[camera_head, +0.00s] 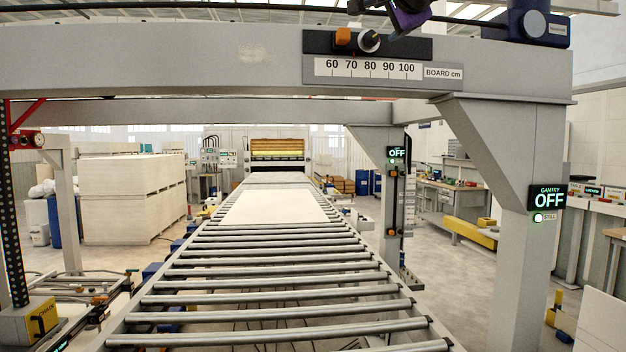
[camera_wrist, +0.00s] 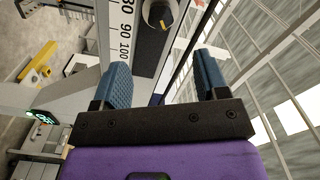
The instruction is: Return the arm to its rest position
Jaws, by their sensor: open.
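My gripper (camera_wrist: 160,85) shows in the wrist view with its two blue ribbed fingers apart and nothing between them. A knob (camera_wrist: 158,14) on the gantry's board scale lies beyond the fingertips, apart from them. In the head view, a purple and black part of my arm (camera_head: 405,14) shows at the top edge, above the knob (camera_head: 369,41). The scale (camera_head: 368,69) reads 60 to 100 and is labelled BOARD cm. My fingertips are not clearly seen in the head view.
The grey gantry beam (camera_head: 150,60) spans the view close ahead, with a post (camera_head: 521,260) at right. Its display (camera_head: 548,198) reads GANTRY OFF. A roller conveyor (camera_head: 270,285) runs away below, bearing a pale board (camera_head: 275,207). Stacked boards (camera_head: 130,200) stand at left.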

